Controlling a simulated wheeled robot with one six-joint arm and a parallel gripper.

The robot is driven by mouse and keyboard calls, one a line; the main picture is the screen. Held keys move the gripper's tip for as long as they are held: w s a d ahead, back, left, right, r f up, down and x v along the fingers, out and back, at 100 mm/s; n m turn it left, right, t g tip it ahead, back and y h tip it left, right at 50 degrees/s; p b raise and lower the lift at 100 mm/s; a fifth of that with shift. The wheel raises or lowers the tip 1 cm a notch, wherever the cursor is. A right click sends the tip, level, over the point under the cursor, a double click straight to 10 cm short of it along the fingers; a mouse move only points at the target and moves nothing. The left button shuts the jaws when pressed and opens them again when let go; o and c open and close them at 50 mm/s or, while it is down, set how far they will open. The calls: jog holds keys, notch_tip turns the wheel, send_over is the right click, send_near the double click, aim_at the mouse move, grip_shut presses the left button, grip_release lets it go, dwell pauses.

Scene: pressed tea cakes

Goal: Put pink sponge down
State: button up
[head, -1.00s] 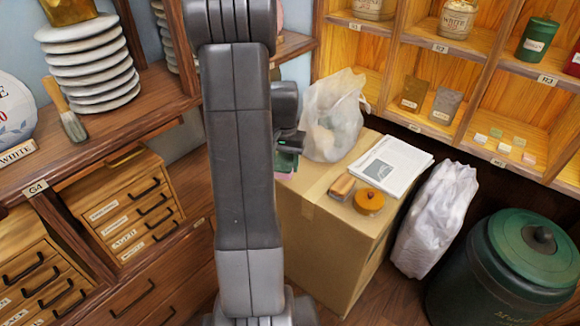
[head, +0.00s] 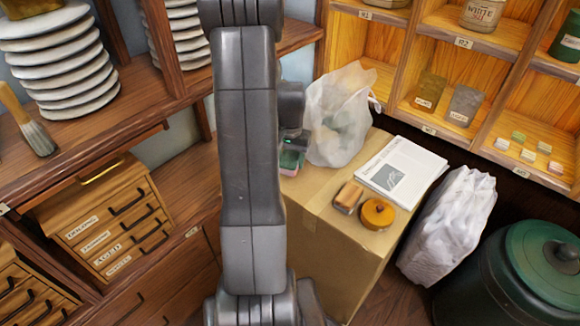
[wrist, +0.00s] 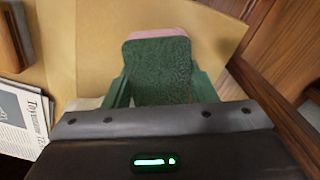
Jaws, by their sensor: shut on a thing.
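The pink sponge (wrist: 160,75) has a dark green scouring face and a thin pink edge. My gripper (wrist: 160,92) is shut on it in the wrist view, one green finger on each side. In the head view the sponge (head: 289,160) shows as a small green and pink patch beside my arm, which hides part of it. My gripper (head: 292,143) is mostly hidden there too. The sponge appears over the left back part of the cardboard box (head: 330,235). I cannot tell whether it touches the top.
On the box are a clear plastic bag (head: 338,115), a booklet (head: 400,168), a brown block (head: 348,196) and a round orange tin (head: 377,213). A white bag (head: 450,225) and green bin (head: 540,265) stand at right. Bare cardboard shows near the front left of the top.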

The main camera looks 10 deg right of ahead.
aim_at(290, 166)
jog(key=shift+f, duration=1.6)
jog(key=shift+f, duration=0.1)
jog(key=shift+f+b, duration=0.15)
jog(key=shift+b, duration=0.2)
jog(key=o, duration=0.9)
jog(key=shift+o, duration=0.2)
notch_tip(290, 166, up, 12)
jog(key=shift+r+p, duration=0.25)
jog(key=shift+p, duration=0.75)
